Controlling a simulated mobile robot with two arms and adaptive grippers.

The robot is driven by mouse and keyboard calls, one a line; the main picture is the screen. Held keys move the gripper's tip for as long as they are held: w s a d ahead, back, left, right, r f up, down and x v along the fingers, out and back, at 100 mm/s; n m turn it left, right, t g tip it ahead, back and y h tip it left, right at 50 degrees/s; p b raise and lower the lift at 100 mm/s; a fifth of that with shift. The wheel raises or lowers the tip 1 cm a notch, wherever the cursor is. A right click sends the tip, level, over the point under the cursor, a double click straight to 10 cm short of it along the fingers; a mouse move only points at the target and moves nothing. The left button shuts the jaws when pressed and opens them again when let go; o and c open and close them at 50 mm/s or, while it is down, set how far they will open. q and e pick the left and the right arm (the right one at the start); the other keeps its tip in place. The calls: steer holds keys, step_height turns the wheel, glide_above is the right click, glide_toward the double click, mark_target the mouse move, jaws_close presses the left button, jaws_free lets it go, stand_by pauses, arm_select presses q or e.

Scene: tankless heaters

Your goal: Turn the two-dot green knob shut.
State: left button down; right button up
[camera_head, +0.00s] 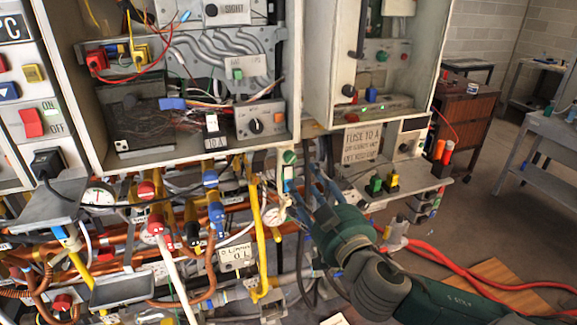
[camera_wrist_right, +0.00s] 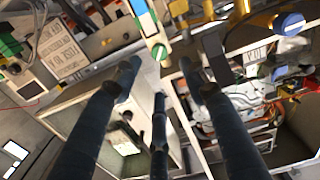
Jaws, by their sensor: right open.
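A small round green knob (camera_head: 290,157) sits atop a pale, narrow upright fitting below the panel cabinets in the head view. It also shows as a green cap (camera_wrist_right: 159,52) near the top middle of the right wrist view. Its dots are too small to make out. My right gripper (camera_head: 304,190) is open, its dark blue fingers reaching up and left toward the fitting from below right. In the wrist view the gripper's fingers (camera_wrist_right: 158,78) are spread, with the green cap seen beyond and between them. I cannot tell whether any finger touches it. My left gripper is not in view.
Blue (camera_head: 210,178) and red (camera_head: 147,190) valve caps are further left. Another green knob (camera_head: 375,184) sits on a shelf at right. The cabinet's lower edge (camera_head: 205,150) lies above.

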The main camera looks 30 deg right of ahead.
mark_target(291, 160)
steer(key=b+x, duration=0.4)
steer(key=x, duration=0.5)
steer(key=shift+w+d, duration=0.2)
steer(key=shift+w, duration=0.05)
steer(key=shift+w+f, duration=0.1)
steer(key=shift+w, duration=0.35)
jaws_close()
